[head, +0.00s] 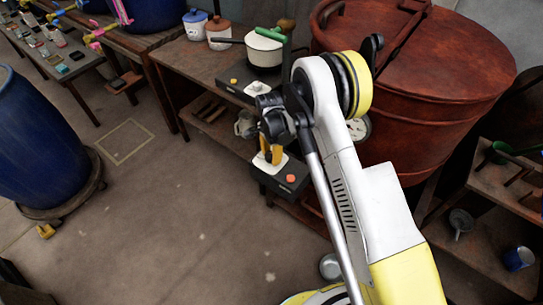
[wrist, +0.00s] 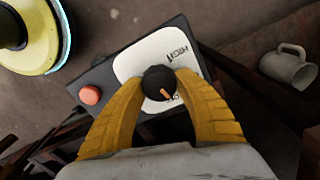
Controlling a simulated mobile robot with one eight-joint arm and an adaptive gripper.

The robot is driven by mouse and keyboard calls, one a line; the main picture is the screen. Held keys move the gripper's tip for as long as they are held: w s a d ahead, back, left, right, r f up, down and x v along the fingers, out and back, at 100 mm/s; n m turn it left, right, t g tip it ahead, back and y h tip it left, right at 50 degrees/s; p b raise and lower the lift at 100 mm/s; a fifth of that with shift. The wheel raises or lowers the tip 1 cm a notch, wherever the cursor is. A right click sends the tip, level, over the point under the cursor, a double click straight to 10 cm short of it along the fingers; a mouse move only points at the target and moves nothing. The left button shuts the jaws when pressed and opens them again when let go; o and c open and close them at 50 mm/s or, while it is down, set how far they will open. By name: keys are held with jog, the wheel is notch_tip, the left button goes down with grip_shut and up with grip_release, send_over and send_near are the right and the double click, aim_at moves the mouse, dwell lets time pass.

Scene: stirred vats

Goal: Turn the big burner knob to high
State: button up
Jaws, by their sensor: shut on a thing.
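The big burner knob (wrist: 158,83) is round and black with an orange pointer mark, on a white label plate (wrist: 143,60) of a dark control box (wrist: 97,76). The word HIGH is printed on the plate above and right of the knob. The orange mark points down and right in the wrist view, away from HIGH. My gripper (wrist: 157,88) has its yellow fingers shut on the knob from both sides. In the head view the control box (head: 288,186) is below my gripper (head: 270,157), which hides the knob.
A red-orange button (wrist: 90,94) is on the same box, left of the knob. A grey mug (wrist: 288,66) lies right in the wrist view. A large rust-red vat (head: 440,75) stands behind my arm. A pot (head: 263,50) with a green handle sits on the bench.

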jog(key=n, duration=0.4)
jog(key=shift+a+n, duration=0.1)
jog(key=shift+n, duration=0.2)
jog(key=n, duration=1)
jog(key=shift+a+n+t, duration=0.15)
jog(key=shift+n+t, duration=0.15)
jog(key=shift+n, duration=0.1)
jog(key=n, duration=0.5)
jog(key=o, duration=1.2)
